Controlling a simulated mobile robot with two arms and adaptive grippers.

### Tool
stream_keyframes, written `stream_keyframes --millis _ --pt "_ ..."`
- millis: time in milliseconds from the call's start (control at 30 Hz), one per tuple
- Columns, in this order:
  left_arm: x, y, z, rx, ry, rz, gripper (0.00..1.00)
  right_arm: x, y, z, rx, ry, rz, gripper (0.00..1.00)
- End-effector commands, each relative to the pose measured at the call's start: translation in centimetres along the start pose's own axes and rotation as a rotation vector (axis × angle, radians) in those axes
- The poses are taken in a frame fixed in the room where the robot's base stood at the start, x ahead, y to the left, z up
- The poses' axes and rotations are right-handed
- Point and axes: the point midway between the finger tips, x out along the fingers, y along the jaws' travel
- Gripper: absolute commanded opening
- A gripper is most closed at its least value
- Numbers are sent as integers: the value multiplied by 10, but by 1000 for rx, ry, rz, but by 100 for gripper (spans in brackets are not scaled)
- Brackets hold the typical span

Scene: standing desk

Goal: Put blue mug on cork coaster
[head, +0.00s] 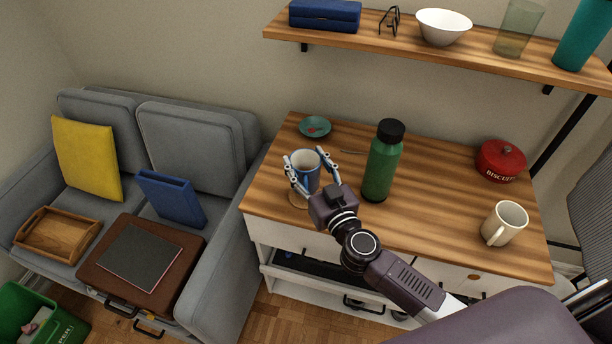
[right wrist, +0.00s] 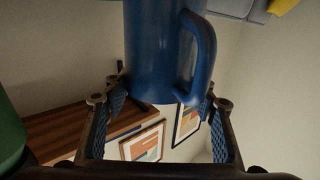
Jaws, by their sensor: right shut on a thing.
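The blue mug (head: 306,176) is upright near the left end of the wooden desk in the head view. Its pale inside faces up. My right gripper (head: 312,172) is shut on it, with a finger on each side. In the right wrist view the mug (right wrist: 160,55) sits between the blue finger pads, its handle toward the right. The cork coaster (head: 297,201) shows only in part below the mug, behind the gripper. I cannot tell whether the mug touches it. My left gripper is not in view.
A green bottle (head: 381,165) stands close to the right of the gripper. A small teal dish (head: 315,126) lies behind the mug. A red biscuit tin (head: 501,160) and a cream mug (head: 505,223) stand farther right. A shelf (head: 450,52) hangs above; the desk's middle right is clear.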

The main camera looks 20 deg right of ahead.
Motion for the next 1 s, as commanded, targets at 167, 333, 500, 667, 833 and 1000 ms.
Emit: stream_keyframes --millis 167,333,500,667,833,1000 --pt "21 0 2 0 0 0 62 0 0 27 1 -1 1 0" --pt "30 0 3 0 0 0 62 0 0 40 1 1 0 0" --pt "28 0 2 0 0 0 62 0 0 37 0 2 0 0" --pt "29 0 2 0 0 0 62 0 0 40 -2 1 0 0" --pt "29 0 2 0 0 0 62 0 0 42 -1 -2 0 67" --pt "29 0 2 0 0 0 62 0 0 42 -1 -2 0 70"
